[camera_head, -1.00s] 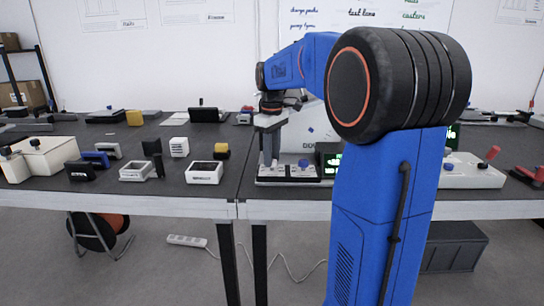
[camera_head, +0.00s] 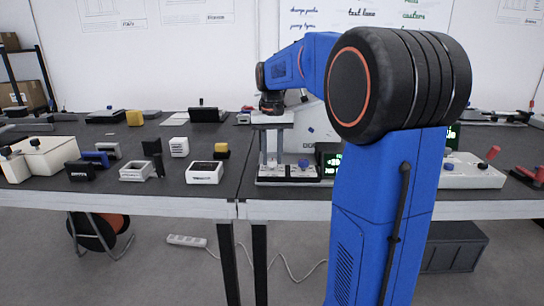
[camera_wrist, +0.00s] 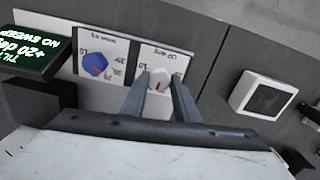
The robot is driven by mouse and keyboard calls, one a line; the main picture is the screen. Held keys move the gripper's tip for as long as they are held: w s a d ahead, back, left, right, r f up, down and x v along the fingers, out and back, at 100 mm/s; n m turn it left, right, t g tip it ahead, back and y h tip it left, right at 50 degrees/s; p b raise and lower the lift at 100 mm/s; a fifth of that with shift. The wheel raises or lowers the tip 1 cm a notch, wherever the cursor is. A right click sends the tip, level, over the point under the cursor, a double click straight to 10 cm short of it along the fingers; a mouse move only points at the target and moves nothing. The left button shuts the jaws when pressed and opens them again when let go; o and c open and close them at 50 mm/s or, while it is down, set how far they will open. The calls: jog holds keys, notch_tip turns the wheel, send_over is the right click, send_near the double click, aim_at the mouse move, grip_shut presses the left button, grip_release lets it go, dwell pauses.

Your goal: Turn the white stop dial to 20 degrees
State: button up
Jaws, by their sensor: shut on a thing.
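The white stop dial (camera_wrist: 160,79) sits on a white plate with printed scale marks and shows a red mark. In the wrist view my gripper (camera_wrist: 160,73) has one finger on each side of the dial and is shut on it. In the head view my gripper (camera_head: 271,162) points straight down at the panel (camera_head: 288,181), and its fingers hide much of the white dial. A blue dial (camera_wrist: 95,65) with a red mark is beside it; it also shows in the head view (camera_head: 303,163). A dark display (camera_wrist: 36,42) with green and white text appears to read "+20 deg".
A white box with a dark window (camera_wrist: 264,96) stands apart from the panel; it is also in the head view (camera_head: 204,173). A white unit with a red-knobbed lever (camera_head: 470,172) is to the right. Several small devices stand on the left table.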

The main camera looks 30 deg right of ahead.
aim_at(272, 160)
jog(key=shift+m, duration=1.1)
jog(key=o, duration=1.1)
jog(key=shift+c, duration=0.2)
jog(key=shift+r, duration=0.1)
notch_tip(272, 160, up, 17)
jog(key=shift+r, duration=0.15)
